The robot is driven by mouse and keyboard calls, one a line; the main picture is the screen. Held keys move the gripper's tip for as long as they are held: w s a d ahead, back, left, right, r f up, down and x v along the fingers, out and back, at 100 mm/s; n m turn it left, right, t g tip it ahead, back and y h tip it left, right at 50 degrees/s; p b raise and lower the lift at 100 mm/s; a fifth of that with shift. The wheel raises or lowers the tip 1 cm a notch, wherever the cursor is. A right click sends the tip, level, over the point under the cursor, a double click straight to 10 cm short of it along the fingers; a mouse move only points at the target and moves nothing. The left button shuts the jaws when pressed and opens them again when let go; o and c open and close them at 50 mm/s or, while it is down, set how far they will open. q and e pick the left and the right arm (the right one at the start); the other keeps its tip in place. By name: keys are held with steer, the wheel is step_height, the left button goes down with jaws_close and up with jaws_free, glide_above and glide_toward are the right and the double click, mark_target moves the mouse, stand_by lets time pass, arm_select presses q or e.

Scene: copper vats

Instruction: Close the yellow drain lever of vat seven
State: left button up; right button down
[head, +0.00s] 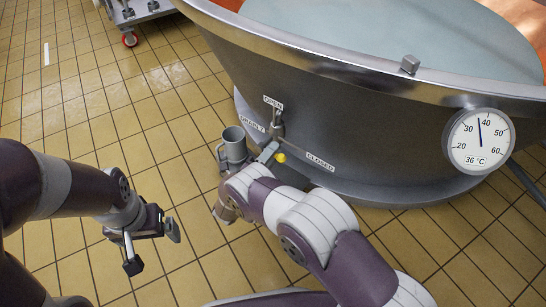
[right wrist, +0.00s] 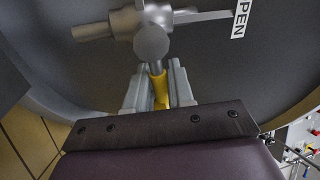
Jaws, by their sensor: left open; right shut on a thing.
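The yellow drain lever (right wrist: 159,88) sits between the two grey fingers of my right gripper (right wrist: 158,90), which is shut on it. In the head view the lever's yellow end (head: 281,158) shows just below the valve (head: 277,128), beside my right gripper (head: 268,152); my arm hides part of this area. The lever reaches down from the valve, between the OPEN label (head: 273,102) above and the CLOSED label (head: 320,162) at right. A DRAIN 7 label (head: 252,123) is left of the valve. My left gripper (head: 153,247) is open and empty above the tiles.
The big metal vat (head: 340,110) holds pale liquid and carries a round dial (head: 480,140) reading 36 °C. A grey mug-like vessel (head: 233,146) is left of the valve. A wheeled cart (head: 135,12) stands at the back. Tiled floor (head: 100,100) is clear at left.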

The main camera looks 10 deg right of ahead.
steer(key=shift+f+m, duration=0.25)
steer(key=shift+m, duration=0.45)
steer(key=c, duration=1.1)
jaws_free()
steer(key=shift+c, duration=0.2)
steer(key=shift+s+a, duration=0.1)
steer(key=shift+a, duration=0.05)
steer(key=p+v, duration=0.2)
steer(key=v, duration=1)
steer(key=shift+a, duration=0.2)
